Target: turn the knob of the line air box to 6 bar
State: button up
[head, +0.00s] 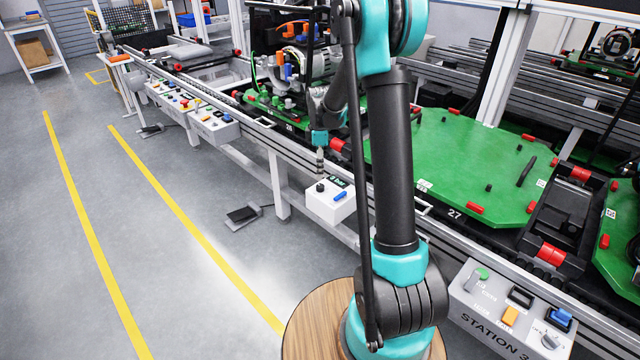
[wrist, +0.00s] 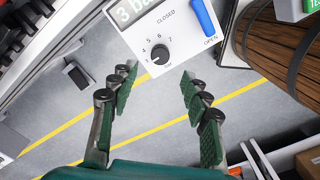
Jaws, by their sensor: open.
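The line air box (head: 322,208) is a small white box on the near side of the conveyor rail. Its round black knob (wrist: 160,54) has a printed scale with 4, 5, 6 and 7 readable in the wrist view; the pointer's exact setting is hard to tell. The display (wrist: 135,10) shows "3 ba", cut off by the frame edge. A blue lever (wrist: 204,18) has its lower end by the word OPEN. My gripper (wrist: 159,73) is open and empty, with its green-padded fingers apart and the knob showing just beyond the gap. In the head view my gripper (head: 320,166) is above the box.
The conveyor rail (head: 262,137) runs behind the box, with a green pallet (head: 455,165) to the right. A grey control box marked STATION 3 (head: 500,315) is at lower right. A foot pedal (head: 243,215) lies on the floor. The aisle floor at left is clear.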

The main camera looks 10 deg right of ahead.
aim_at(320, 186)
notch_tip(320, 186, down, 8)
jog(key=shift+r, duration=0.1)
dwell(0.4)
grip_shut()
